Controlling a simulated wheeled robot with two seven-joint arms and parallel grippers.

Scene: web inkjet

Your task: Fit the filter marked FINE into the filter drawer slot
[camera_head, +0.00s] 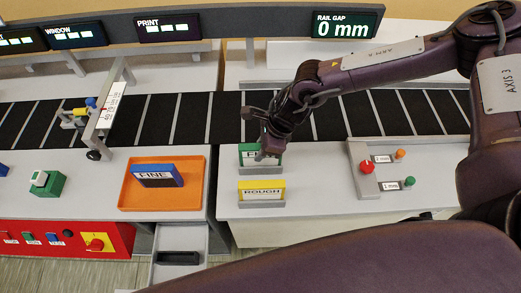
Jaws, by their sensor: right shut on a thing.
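A blue filter (157,180) with a white label reading FINE lies tilted in the orange tray (130,197). A green filter (246,148) stands in a grey holder on the white counter; its label is partly hidden by my right gripper. My right gripper (269,152) points down at the green filter and is shut on it. A yellow filter (262,185) marked ROUGH stands in a second holder just in front. A pulled-out grey drawer (202,238) with a black handle shows below the tray; I cannot tell whether it is the filter drawer. My left gripper is not in view.
A dark conveyor (370,113) runs behind the counter. A grey panel (385,165) with a red knob and small orange and green knobs stands to the right. A green button box (47,183) is at left. The rail-gap display (343,24) reads 0 mm.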

